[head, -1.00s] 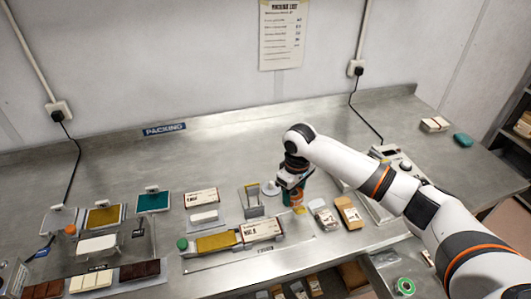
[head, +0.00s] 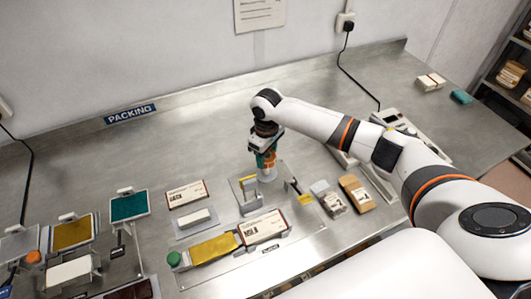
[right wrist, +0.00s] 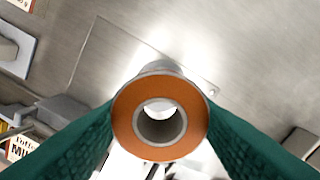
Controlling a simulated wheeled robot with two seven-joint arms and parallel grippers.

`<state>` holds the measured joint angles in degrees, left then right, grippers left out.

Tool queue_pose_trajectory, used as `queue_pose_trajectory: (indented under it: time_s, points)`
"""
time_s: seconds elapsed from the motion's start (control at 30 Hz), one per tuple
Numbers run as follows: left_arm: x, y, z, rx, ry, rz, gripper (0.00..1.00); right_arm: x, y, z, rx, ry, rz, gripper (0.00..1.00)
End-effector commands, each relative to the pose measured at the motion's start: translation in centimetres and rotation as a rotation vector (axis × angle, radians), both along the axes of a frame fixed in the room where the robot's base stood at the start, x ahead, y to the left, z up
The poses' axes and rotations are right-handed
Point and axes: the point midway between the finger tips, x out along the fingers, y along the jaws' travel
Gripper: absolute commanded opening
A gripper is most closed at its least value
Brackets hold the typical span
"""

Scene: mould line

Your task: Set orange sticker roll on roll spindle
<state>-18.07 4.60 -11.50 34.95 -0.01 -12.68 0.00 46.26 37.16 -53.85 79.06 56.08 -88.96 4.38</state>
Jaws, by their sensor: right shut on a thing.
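The orange sticker roll (head: 270,159) is held upright, its axis roughly vertical, between the green fingers of my right gripper (head: 264,155). In the right wrist view, the roll (right wrist: 126,124) shows as an orange ring around a grey core, with a green finger on each side. The pale roll spindle (head: 267,176) stands on the table directly under the roll. In the right wrist view, a pale rounded part (right wrist: 158,67) shows behind the roll's far edge. I cannot tell whether the spindle's post is inside the core. My left gripper is not in view.
A small metal stand (head: 247,194) is close at the left of the spindle. A yellow-marked piece (head: 304,196), a white packet (head: 328,197) and a brown packet (head: 356,192) lie to the right. The table behind the spindle is clear.

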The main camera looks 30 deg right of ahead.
Motion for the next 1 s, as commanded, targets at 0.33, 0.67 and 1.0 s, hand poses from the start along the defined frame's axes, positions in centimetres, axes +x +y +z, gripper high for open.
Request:
queue_pose_trajectory:
  time_s: [0.33, 0.67, 1.0]
  points:
    - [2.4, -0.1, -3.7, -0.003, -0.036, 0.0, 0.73, 0.0, 0.0, -3.1, -0.001, -0.002, 0.0, 0.29]
    - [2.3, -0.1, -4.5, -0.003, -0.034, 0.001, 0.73, 0.0, 0.0, -5.2, 0.001, 0.0, 0.0, 0.29]
    - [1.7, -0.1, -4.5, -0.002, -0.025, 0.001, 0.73, 0.0, 0.0, -5.4, 0.0, 0.0, 0.0, 0.29]
